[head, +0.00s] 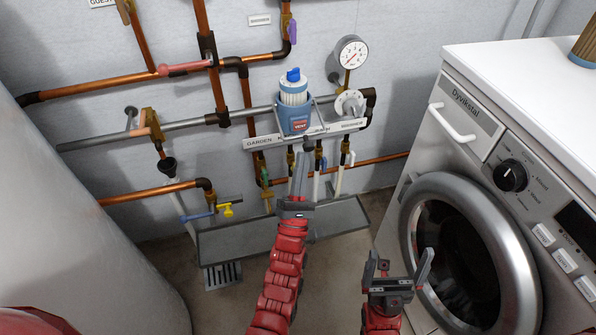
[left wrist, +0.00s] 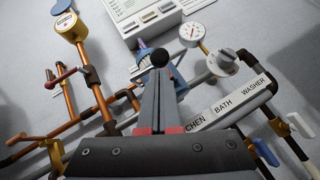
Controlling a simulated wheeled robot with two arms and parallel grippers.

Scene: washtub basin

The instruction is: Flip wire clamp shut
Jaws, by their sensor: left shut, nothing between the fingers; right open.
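A blue housing with a clear ribbed top, a blue cap and a red VENT label (head: 295,112) sits on the grey wall pipe. A thin grey wire clamp (head: 318,120) shows along its right side; its exact position is hard to tell. My left gripper (head: 301,158) is shut and empty, pointing up just below the housing. In the left wrist view, the left fingers (left wrist: 158,82) cover most of the blue housing (left wrist: 143,60). A black ball (left wrist: 159,57) shows right at their tips; whether they touch it is unclear. My right gripper (head: 398,262) is open and empty, beside the washer.
A white label strip (head: 262,143) and several valves surround the housing. A pressure gauge (head: 351,52) and a round grey valve (head: 350,103) stand to its right. A washing machine (head: 440,155) fills the right side, and a pale tank (head: 70,240) the left. A grey trough (head: 230,242) lies below.

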